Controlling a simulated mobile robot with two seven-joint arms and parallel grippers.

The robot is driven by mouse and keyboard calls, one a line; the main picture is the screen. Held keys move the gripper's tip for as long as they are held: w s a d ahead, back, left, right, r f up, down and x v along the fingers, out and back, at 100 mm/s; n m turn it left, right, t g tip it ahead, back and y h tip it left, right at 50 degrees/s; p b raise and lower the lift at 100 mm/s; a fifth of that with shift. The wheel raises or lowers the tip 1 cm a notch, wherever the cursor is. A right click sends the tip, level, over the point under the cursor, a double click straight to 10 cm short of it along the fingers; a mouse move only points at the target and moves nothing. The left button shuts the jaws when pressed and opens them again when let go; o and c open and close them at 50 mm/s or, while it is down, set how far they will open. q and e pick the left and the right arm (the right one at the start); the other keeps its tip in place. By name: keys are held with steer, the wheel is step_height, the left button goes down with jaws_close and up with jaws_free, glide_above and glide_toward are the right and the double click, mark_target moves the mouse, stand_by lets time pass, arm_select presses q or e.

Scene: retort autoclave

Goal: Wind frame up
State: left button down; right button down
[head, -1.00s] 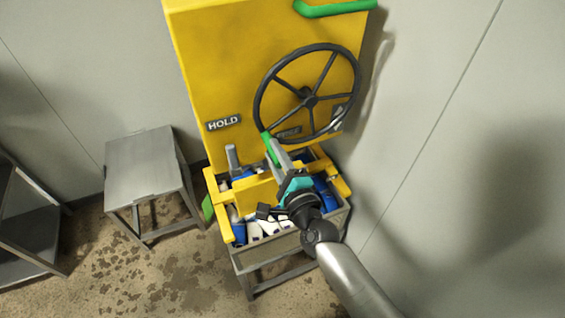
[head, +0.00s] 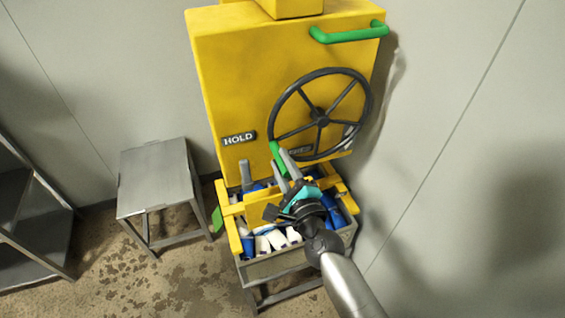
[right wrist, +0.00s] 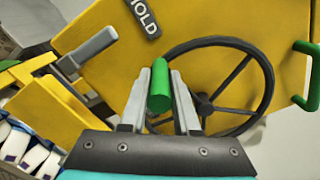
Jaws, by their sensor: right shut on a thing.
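A dark handwheel (head: 362,127) with spokes is on the front of a tall yellow panel (head: 235,75). Its green crank handle (head: 276,152) sticks out at the wheel's lower left; it also shows in the right wrist view (right wrist: 160,92). My right gripper (head: 283,160) is shut on this handle, with one finger on each side of it in the right wrist view. A yellow frame (head: 233,226) sits below the panel, around the top of a grey crate (head: 275,268). My left gripper is not in view.
Blue and white containers (head: 266,243) fill the crate under the gripper. A small metal table (head: 153,180) stands to the left, with a dark shelf (head: 38,225) beyond it. A fixed-looking green bar (head: 350,34) is at the panel's top right. A wall is close on the right.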

steer(key=c, duration=0.7)
jaws_free()
steer(key=shift+r, duration=0.1)
steer(key=shift+o, duration=0.2)
steer(key=shift+s, duration=0.1)
steer(key=b+v, duration=0.2)
steer(key=v, duration=1.3)
steer(key=s+d+f+n+g+h+b, duration=0.1)
steer(key=s+d+f+n+g+b, duration=0.2)
steer(key=f, duration=1)
steer(key=s+d+f+n+g+h+b, duration=0.15)
steer(key=f+n+b, duration=0.35)
steer(key=f, duration=0.9)
steer(key=s+d+f+n+g+h+b, duration=0.1)
steer(key=s+f+n+g+b, duration=0.25)
steer(key=f, duration=0.95)
steer(key=s+d+f+n+g+h+b, duration=0.1)
steer(key=s+d+f+n+g+b, duration=0.1)
steer(key=s+f+n, duration=0.2)
steer(key=s+d+f+n+g+b, duration=0.2)
steer(key=s+d+f+n+g, duration=0.1)
steer(key=s+f, duration=0.8)
steer(key=s+d+f+n+g+h+b, duration=0.1)
steer(key=s+d+f+n+g+b, duration=0.1)
steer(key=s+f+n, duration=0.3)
step_height(320, 180, down, 3)
steer(key=s+d+g, duration=0.1)
steer(key=s, duration=0.1)
steer(key=shift+s+h+b, duration=0.3)
steer(key=shift+s+h, duration=0.05)
